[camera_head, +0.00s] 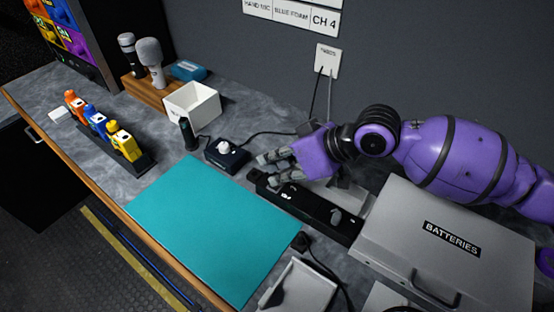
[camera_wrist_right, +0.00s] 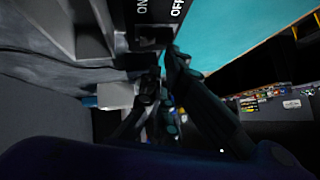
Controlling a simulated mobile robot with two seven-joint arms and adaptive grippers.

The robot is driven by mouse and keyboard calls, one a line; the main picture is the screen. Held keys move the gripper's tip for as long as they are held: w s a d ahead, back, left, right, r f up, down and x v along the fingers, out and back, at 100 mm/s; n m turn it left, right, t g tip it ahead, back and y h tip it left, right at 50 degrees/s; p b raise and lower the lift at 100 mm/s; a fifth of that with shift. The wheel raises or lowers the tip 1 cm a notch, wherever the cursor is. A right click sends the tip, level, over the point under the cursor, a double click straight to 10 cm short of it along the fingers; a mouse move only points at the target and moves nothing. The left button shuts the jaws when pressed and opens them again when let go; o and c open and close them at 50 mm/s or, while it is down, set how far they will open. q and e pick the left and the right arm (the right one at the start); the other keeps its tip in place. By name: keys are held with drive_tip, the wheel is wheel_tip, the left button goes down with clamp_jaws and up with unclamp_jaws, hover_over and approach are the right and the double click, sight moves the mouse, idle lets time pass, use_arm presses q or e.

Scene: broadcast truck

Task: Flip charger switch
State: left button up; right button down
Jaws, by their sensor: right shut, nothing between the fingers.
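The charger (camera_head: 318,212) is a long black unit on the grey counter, right of the teal mat in the head view. In the right wrist view the charger's end (camera_wrist_right: 150,38) shows white ON and OFF lettering at the top edge. The switch's position cannot be made out. My right gripper (camera_head: 268,168), on a purple arm from the right, has its fingers over the charger's left end. It is shut and empty. In the right wrist view a dark fingertip lies close below the OFF label; contact cannot be told. My left gripper is not in view.
A grey case marked BATTERIES (camera_head: 450,240) stands right of the charger. A small black box with a white knob (camera_head: 226,148) is left of the fingers. The teal mat (camera_head: 215,225) is bare. A white bin (camera_head: 192,108) and microphones (camera_head: 149,62) stand farther back.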

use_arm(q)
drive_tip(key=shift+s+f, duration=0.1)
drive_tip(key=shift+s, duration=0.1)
use_arm(e)
drive_tip(key=shift+s+a+p, duration=0.1)
drive_tip(key=shift+s+p, duration=0.05)
drive_tip(key=shift+p, duration=0.25)
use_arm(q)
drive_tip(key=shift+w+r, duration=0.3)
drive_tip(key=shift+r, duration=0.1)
use_arm(e)
drive_tip(key=shift+f, duration=0.2)
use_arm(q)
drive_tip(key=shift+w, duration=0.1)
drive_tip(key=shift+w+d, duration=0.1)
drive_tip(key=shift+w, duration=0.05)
use_arm(e)
drive_tip(key=shift+w+d, duration=0.5)
drive_tip(key=shift+w, duration=0.15)
